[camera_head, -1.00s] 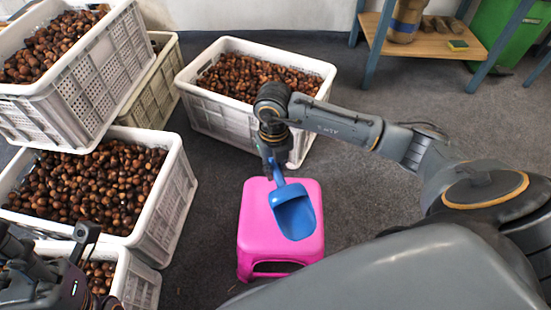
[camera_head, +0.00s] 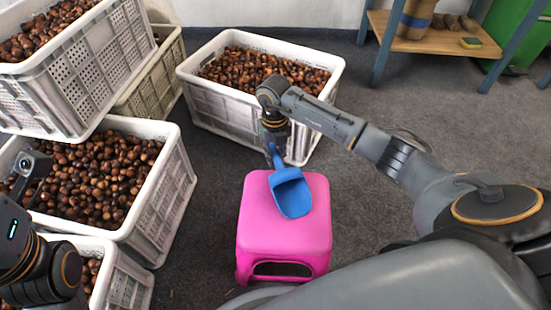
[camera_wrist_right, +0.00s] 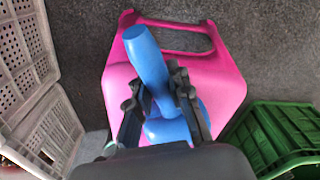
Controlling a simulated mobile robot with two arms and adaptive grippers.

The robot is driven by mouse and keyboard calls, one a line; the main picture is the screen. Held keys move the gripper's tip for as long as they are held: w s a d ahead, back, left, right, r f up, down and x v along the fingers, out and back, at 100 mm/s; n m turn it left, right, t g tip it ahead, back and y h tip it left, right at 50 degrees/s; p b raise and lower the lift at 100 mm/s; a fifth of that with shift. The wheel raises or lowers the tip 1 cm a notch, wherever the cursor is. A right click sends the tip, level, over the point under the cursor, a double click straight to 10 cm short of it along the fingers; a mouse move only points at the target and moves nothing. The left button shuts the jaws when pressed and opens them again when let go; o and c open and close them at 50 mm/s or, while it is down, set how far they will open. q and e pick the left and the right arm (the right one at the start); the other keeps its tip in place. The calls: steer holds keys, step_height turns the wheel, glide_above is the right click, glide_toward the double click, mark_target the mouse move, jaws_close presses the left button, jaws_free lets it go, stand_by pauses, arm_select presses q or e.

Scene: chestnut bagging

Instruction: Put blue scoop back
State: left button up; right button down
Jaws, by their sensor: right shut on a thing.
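The blue scoop (camera_head: 291,195) hangs tilted over the pink stool (camera_head: 284,235), its bowl overlapping the seat in the head view. I cannot tell if it touches the seat. My right gripper (camera_head: 273,143) is shut on the scoop's handle. In the right wrist view, the fingers of my right gripper (camera_wrist_right: 160,98) close on both sides of the blue handle (camera_wrist_right: 147,52). The bowl is partly hidden behind the fingers there. The pink stool (camera_wrist_right: 215,75) lies beneath. Of my left arm only a wrist part shows at lower left; its fingers are out of sight.
A white crate of chestnuts (camera_head: 222,110) stands just behind the stool. More white chestnut crates (camera_head: 165,205) stand at the left, some stacked. A wooden-shelf rack (camera_head: 440,45) is at the back right. A green crate (camera_wrist_right: 270,140) shows in the wrist view. Grey floor is clear right of the stool.

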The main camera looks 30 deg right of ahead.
steer(key=c, duration=1.2)
jaws_free()
steer(key=shift+r, duration=0.1)
